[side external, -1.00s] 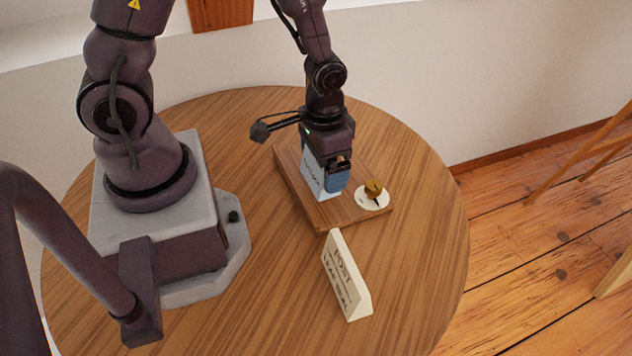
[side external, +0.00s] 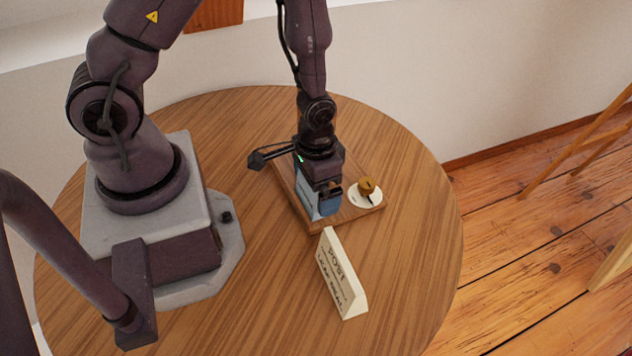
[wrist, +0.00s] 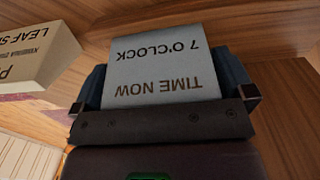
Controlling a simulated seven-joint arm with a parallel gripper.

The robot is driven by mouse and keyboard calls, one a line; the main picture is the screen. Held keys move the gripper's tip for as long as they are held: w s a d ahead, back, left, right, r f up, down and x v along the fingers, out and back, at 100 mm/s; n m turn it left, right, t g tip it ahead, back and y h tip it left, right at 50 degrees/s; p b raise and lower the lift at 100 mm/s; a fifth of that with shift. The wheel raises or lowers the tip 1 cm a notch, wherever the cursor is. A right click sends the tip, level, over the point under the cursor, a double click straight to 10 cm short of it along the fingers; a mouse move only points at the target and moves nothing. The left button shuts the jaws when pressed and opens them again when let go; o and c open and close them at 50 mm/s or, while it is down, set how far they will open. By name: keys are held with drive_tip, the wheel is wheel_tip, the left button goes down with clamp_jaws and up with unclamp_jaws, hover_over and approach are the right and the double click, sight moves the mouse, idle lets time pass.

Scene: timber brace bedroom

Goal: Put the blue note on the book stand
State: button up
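The blue note (wrist: 155,65) is a pale blue-grey card lettered "TIME NOW 7 O'CLOCK", upside down in the wrist view. It also shows in the side view (side external: 305,199), partly hidden by my gripper (side external: 321,200). My gripper points down, with one blue finger on each side of the card in the wrist view (wrist: 165,85), and looks shut on it. The note is low over the front part of a wooden board (side external: 345,215); I cannot tell whether it touches. This board may be the book stand; no other stand shows.
A gold knob on a white disc (side external: 368,192) sits on the board, right of my gripper. A cream wedge sign lettered "POST" (side external: 341,275) stands just in front of the board; it also shows in the wrist view (wrist: 35,45). The round table's right side is clear.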

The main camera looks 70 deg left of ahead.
drive_tip(key=shift+r, duration=0.1)
wheel_tip(320, 180, up, 13)
drive_tip(key=shift+f, duration=0.2)
drive_tip(key=s+r+t, duration=0.2)
drive_tip(key=s+r, duration=0.1)
drive_tip(key=r, duration=0.6)
drive_tip(key=s+r+t, duration=0.3)
drive_tip(key=s+r, duration=0.1)
drive_tip(key=r, duration=0.5)
drive_tip(key=shift+a+r+m+t, duration=0.2)
drive_tip(key=shift+m+t, duration=0.1)
